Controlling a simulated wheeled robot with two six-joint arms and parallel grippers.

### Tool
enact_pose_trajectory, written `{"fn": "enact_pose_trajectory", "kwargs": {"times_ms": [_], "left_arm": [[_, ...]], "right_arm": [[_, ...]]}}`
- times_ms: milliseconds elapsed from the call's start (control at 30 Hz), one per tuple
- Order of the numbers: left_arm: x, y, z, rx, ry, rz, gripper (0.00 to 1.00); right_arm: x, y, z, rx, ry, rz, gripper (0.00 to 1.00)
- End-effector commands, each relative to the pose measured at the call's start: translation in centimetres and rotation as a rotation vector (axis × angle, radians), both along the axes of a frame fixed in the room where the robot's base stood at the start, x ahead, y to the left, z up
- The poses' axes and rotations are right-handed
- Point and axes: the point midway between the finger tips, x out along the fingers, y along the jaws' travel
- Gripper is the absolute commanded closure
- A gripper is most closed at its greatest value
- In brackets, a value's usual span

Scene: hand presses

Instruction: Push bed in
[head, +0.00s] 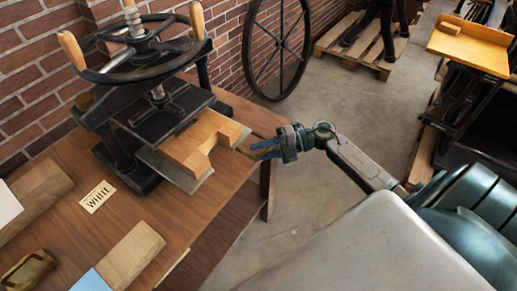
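A black hand press (150,105) with a large spoked wheel (145,45) stands on a wooden table at the left. Its flat grey bed (197,182) sticks out from under the press toward the right. A light wooden block with a notch (198,148) lies on the bed's outer part. My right gripper (256,149) reaches in from the right, its blue fingers at a small tan piece beside the block's right end. I cannot tell whether the fingers touch or grip that piece. My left gripper is not in view.
The wooden table (75,230) carries a card reading WHITE (98,196), wooden blocks (132,255) and a brown tool (28,270). A brick wall (225,40) stands behind, with a large spoked wheel (277,45) against it. Bare floor (320,95) lies right of the table.

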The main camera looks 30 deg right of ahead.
Motion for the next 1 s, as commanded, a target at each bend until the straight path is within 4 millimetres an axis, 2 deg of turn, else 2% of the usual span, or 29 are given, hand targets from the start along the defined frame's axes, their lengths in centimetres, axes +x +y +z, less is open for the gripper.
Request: {"fn": "enact_pose_trajectory", "kwargs": {"times_ms": [100, 400, 433, 600, 833, 900, 1000], "left_arm": [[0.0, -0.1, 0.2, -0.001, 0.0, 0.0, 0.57], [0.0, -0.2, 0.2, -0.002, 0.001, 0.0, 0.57], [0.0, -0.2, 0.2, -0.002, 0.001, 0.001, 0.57], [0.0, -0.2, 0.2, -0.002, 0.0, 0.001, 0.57], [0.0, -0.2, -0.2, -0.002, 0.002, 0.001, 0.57], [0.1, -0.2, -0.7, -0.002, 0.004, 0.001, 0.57], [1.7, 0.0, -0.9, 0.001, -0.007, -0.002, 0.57]], "right_arm": [[0.3, 0.6, 0.0, 0.001, 0.0, 0.0, 0.68], [0.3, 0.8, -0.2, 0.0, 0.0, 0.0, 0.68], [0.3, 0.8, -0.2, 0.0, 0.0, 0.0, 0.7], [0.3, 0.8, -0.2, -0.001, 0.001, 0.0, 1.0], [0.6, 0.9, -0.5, -0.003, 0.002, -0.001, 1.0], [1.3, 1.2, -0.7, -0.002, 0.0, -0.001, 1.0], [3.1, 1.9, -0.9, -0.001, -0.003, -0.001, 1.0]]}}
